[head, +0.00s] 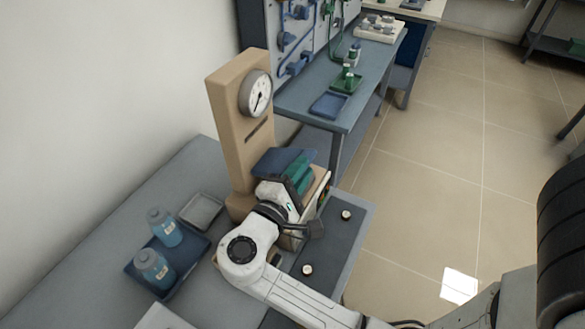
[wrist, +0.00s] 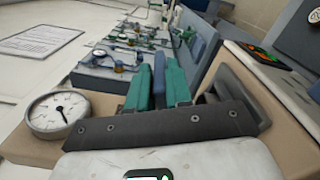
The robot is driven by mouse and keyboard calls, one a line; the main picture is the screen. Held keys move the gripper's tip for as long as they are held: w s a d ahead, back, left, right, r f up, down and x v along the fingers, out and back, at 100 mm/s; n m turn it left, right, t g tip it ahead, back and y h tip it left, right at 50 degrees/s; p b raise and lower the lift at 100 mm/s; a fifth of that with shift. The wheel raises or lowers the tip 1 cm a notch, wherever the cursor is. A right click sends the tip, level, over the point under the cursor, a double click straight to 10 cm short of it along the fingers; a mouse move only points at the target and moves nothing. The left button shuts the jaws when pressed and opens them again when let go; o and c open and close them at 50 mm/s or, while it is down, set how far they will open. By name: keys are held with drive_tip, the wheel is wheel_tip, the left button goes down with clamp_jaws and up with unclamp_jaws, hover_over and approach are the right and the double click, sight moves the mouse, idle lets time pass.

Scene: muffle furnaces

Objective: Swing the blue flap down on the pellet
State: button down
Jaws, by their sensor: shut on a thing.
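The blue flap (head: 277,160) is on the tan press (head: 228,125), below its round gauge, and stands raised at a tilt. The teal fingers of my gripper (head: 300,170) are at its right side. I cannot make out the pellet in either view.
My arm crosses the bench's right front. A second bench (head: 320,80) with trays stands behind.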

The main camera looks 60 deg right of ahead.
drive_tip(key=shift+s+f+m+b, duration=0.15)
drive_tip(key=shift+f+m+b, duration=0.2)
drive_tip(key=shift+f, duration=0.2)
drive_tip(key=shift+s+f+m+b, duration=0.15)
drive_tip(key=shift+f+m+b, duration=0.1)
drive_tip(key=shift+f+m, duration=0.25)
drive_tip(key=shift+s+f+b, duration=0.2)
drive_tip(key=shift+f+b, duration=0.4)
drive_tip(key=shift+f, duration=0.95)
drive_tip(key=c, duration=1.4)
unclamp_jaws()
drive_tip(key=a+p, duration=0.1)
drive_tip(key=a, duration=1)
drive_tip(key=shift+s+r, duration=0.15)
drive_tip(key=shift+d, duration=0.1)
